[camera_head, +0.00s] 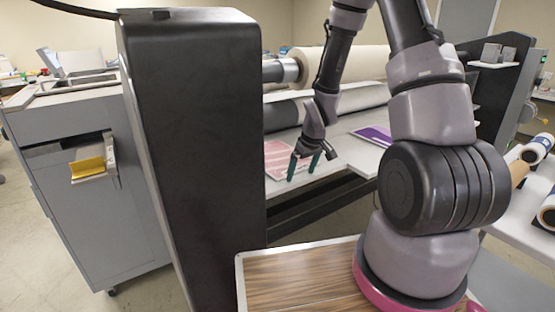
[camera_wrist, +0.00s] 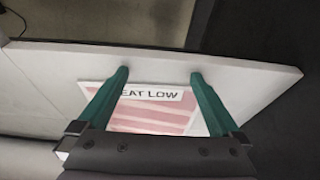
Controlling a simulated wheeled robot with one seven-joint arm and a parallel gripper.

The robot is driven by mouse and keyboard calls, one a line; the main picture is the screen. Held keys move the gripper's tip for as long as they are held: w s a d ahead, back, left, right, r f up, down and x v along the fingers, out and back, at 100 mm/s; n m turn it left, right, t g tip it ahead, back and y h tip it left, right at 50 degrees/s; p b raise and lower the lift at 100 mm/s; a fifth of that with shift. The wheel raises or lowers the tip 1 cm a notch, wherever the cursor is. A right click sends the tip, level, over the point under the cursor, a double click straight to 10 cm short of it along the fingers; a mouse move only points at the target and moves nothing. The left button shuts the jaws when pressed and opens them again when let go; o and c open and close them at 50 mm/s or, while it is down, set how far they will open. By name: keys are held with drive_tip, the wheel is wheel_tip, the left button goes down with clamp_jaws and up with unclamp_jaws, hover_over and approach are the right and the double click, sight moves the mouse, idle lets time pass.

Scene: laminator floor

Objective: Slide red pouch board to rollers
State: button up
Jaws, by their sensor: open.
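The red pouch board (camera_head: 283,158) lies flat on the white feed table (camera_head: 345,150) in front of the rollers (camera_head: 335,101). In the wrist view the board (camera_wrist: 150,118) shows pink-red bands and a white label that reads "EAT LOW", partly cut off by a finger. My gripper (camera_head: 303,168) is open, with its two green fingers pointing down over the board's near right part. In the wrist view the fingers of my gripper (camera_wrist: 160,75) stand apart on either side of the label. I cannot tell whether they touch the board or table.
A purple board (camera_head: 373,135) lies on the table to the right. A tall black housing (camera_head: 200,150) stands at the table's left and hides part of it. A grey cabinet (camera_head: 85,180) is farther left. Rolls of film (camera_head: 538,148) lie on a side table at right.

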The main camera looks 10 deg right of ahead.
sight(296, 175)
drive_tip(key=shift+w+a, duration=0.3)
drive_tip(key=shift+w, duration=0.45)
drive_tip(key=shift+w+a, duration=0.25)
drive_tip(key=shift+w, duration=0.45)
drive_tip(key=shift+s+d, duration=0.1)
drive_tip(key=shift+s, duration=0.2)
drive_tip(key=shift+w+d, duration=0.1)
idle(0.3)
drive_tip(key=shift+w+d, duration=0.1)
drive_tip(key=shift+d, duration=0.15)
drive_tip(key=shift+w+a, duration=0.35)
drive_tip(key=shift+w, duration=0.45)
drive_tip(key=shift+w+a, duration=0.3)
drive_tip(key=shift+w, duration=0.45)
idle(0.5)
drive_tip(key=shift+w+a, duration=0.1)
drive_tip(key=shift+w, duration=0.2)
drive_tip(key=shift+w+a, duration=0.3)
drive_tip(key=shift+w, duration=0.4)
drive_tip(key=shift+s+d, duration=0.1)
drive_tip(key=shift+s, duration=0.1)
idle(0.4)
drive_tip(key=shift+w+d, duration=0.15)
drive_tip(key=shift+d, duration=0.15)
